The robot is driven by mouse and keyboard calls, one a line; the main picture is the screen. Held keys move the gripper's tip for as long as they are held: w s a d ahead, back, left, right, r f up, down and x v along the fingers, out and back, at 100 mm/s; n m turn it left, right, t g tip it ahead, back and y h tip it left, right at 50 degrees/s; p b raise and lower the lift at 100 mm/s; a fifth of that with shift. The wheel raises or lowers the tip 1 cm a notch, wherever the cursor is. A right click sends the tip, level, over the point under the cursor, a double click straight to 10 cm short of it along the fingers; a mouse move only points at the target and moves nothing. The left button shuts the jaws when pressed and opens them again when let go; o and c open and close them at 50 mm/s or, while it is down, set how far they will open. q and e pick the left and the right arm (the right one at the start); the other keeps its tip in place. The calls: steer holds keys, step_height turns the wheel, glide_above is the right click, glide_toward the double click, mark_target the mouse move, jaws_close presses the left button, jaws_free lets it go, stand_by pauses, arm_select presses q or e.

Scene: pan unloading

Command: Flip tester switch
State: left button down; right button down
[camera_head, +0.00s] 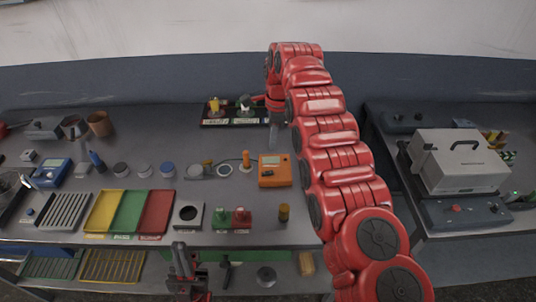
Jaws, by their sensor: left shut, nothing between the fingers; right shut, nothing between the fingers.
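An orange tester (275,176) with a small pale display sits on the grey bench, left of my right arm. A cable with an orange-handled probe (246,159) lies at its left. I cannot make out a switch on it at this size. My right arm reaches over the bench and bends down at the back. My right gripper (275,122) is above the bench behind the tester, apart from it, shut and empty, partly hidden by the arm. My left gripper (186,283) is low at the bench's front edge, shut and empty.
Yellow, green and red trays (154,213) lie front left. A blue meter (51,174) and several round containers stand behind them. A black tray (233,122) with small items is at the back. A beige case (459,163) stands on the right bench.

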step_height(320, 180, up, 3)
steer(key=shift+s+a+f+p, duration=0.1)
steer(key=shift+s+p, duration=0.05)
steer(key=shift+p, duration=0.8)
steer(key=shift+s, duration=0.1)
